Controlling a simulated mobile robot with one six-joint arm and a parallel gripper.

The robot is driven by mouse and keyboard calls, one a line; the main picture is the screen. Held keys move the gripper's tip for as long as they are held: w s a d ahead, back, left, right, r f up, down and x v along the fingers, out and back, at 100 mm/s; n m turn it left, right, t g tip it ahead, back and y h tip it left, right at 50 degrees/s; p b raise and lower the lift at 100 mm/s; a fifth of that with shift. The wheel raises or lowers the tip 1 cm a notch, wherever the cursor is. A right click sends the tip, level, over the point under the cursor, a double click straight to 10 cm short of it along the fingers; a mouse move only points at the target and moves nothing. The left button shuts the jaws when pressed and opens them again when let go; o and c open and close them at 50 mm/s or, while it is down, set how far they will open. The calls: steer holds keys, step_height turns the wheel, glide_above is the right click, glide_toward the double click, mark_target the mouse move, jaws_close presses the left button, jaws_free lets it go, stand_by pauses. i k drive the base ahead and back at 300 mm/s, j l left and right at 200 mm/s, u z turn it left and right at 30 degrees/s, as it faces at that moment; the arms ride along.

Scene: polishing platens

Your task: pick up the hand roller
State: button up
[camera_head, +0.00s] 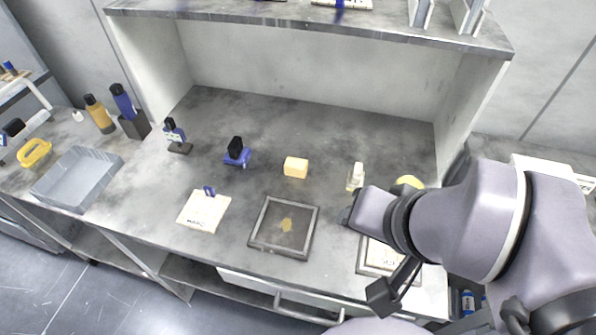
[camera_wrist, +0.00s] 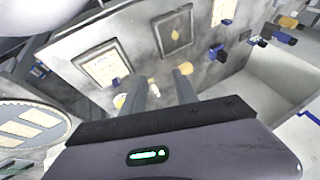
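No object is plainly a hand roller. One possible match is a black upright grip on a blue base (camera_head: 237,153), standing left of centre on the bench; it also shows in the wrist view (camera_wrist: 219,53). A small blue piece (camera_wrist: 116,82) beside the framed cream plate (camera_wrist: 103,68) in the wrist view is too small to identify. My gripper (camera_wrist: 159,76) has its two grey fingers apart with nothing held between them. It is above the bench's right part, clear of the black-and-blue object. In the head view my arm hides the fingers and part of the framed plate.
A dark framed plate (camera_head: 259,246), cream card (camera_head: 190,221), yellow block (camera_head: 296,167) and small pale bottle (camera_head: 355,177) lie on the bench. A labelled stand (camera_head: 176,136), grey tray (camera_head: 45,193) and bottles (camera_head: 98,113) are left. A shelf (camera_head: 300,28) overhangs the back.

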mark_target(237, 154)
steer(key=i+j, duration=0.1)
steer(key=j, duration=0.35)
steer(key=i+j, duration=0.1)
steer(key=j, duration=0.35)
steer(key=i+j, duration=0.1)
steer(key=j, duration=0.35)
steer(key=i+j, duration=0.1)
steer(key=j, duration=0.35)
steer(key=i+j, duration=0.1)
steer(key=j, duration=0.3)
steer(key=i+j, duration=0.1)
steer(key=j, duration=0.35)
steer(key=z, duration=0.05)
